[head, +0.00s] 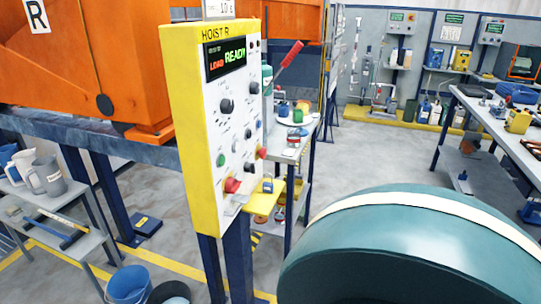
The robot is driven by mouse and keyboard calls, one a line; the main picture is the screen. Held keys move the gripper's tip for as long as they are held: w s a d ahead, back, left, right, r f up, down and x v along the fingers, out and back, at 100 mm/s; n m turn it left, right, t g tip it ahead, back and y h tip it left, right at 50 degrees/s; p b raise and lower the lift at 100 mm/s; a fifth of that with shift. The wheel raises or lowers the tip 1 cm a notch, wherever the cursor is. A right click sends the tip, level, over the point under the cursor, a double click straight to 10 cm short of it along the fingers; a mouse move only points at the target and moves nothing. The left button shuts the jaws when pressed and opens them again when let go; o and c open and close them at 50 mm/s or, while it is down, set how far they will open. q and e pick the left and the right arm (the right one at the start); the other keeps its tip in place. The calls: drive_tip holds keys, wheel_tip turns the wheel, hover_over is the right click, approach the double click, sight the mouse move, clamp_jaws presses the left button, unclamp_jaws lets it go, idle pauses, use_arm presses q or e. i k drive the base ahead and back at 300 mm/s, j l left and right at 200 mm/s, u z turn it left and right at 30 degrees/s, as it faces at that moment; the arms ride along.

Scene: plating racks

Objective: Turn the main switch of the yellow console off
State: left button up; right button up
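The yellow console (182,130) stands upright left of the middle in the head view, with a pale front panel and the label HOIST R at its top. Its display (225,57) reads LOAD in red and READY in green. The panel carries several dark knobs, a green button (221,160) and a red knob (232,185) low down. Another red knob (262,152) shows at its right edge. The small lettering is too blurred to read, so I cannot tell which control is the main switch. Neither of my grippers is in view.
At the left are a grey shelf with jugs (46,176) and a blue bucket (129,285) on the floor. Behind the console is a cluttered stand. A workbench (487,118) is at the right.

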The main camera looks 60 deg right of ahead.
sight(232, 185)
drive_tip(key=z, duration=1.6)
